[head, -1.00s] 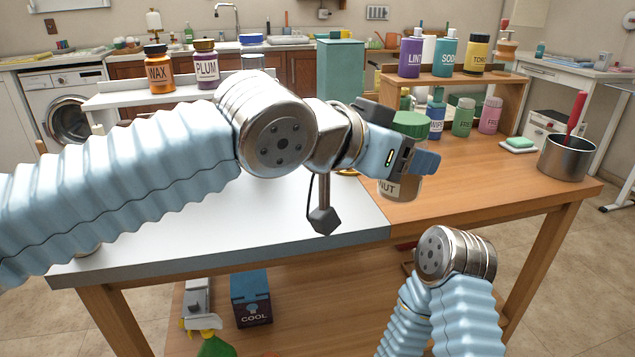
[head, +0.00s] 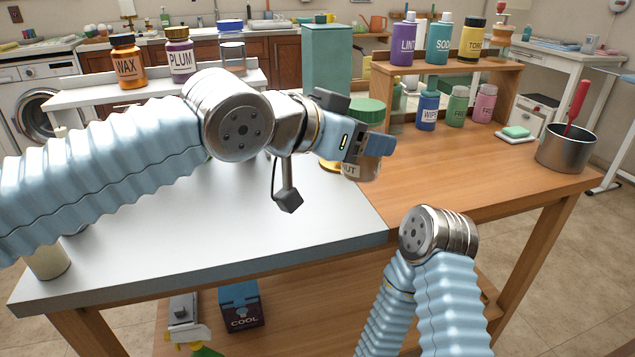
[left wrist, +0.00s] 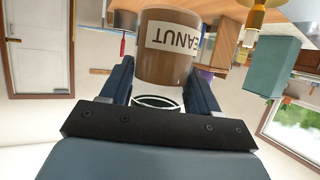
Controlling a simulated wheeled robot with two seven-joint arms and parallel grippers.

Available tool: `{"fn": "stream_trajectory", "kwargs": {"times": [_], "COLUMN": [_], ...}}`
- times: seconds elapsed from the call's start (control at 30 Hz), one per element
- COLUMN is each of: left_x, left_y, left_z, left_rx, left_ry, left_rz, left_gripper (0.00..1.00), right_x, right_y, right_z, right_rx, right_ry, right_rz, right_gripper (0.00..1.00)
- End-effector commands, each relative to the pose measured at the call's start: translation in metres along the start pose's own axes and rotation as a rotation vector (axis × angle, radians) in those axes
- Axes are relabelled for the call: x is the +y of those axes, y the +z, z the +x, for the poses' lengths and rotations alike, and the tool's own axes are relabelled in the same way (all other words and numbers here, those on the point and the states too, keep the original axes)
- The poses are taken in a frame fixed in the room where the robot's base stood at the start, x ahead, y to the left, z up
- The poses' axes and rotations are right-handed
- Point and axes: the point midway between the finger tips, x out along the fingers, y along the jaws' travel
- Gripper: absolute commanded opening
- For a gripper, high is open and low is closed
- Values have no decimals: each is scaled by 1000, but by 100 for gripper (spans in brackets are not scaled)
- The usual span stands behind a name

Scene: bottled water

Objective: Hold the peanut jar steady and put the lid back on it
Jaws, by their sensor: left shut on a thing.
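The peanut jar, brown with a cream label, is largely hidden in the head view, where its label (head: 351,170) shows below my left gripper (head: 375,145). In the left wrist view the jar (left wrist: 166,62) appears upside down between the two fingers (left wrist: 160,88). My left gripper is shut on it. The green lid (head: 368,110) shows above the gripper, over the jar's top; I cannot tell whether it is seated. A dark green and white rim (left wrist: 157,101) shows between the fingers in the wrist view. My right arm shows at lower right, but its gripper is out of view.
The tabletop is white (head: 200,225) at left and wood (head: 450,180) at right. A teal box (head: 327,60) stands behind the jar. Several bottles line a wooden shelf (head: 500,75). A metal pot (head: 565,152) stands at the right edge. The right middle is clear.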

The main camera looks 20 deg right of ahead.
Motion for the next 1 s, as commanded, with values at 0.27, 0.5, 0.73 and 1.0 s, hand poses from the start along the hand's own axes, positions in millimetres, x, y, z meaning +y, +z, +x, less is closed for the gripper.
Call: {"fn": "stream_trajectory", "kwargs": {"times": [0.27, 0.5, 0.73, 1.0], "left_x": [-65, -91, -94, -99], "left_y": [34, 62, 66, 71], "left_z": [18, 31, 33, 36], "left_rx": [-3, 1, 1, -1], "left_ry": [2, 1, 1, 2], "left_rz": [-6, -1, 0, -2], "left_gripper": [0, 0, 0, 0], "right_x": [-4, -5, -5, -5], "right_y": [0, 0, 0, 0], "right_z": [-9, -11, -11, -12], "right_rx": [-1, -1, -1, -1], "right_ry": [-1, -1, -1, -1], "right_rz": [-2, -2, -2, -2], "right_gripper": [85, 85, 85, 85]}}
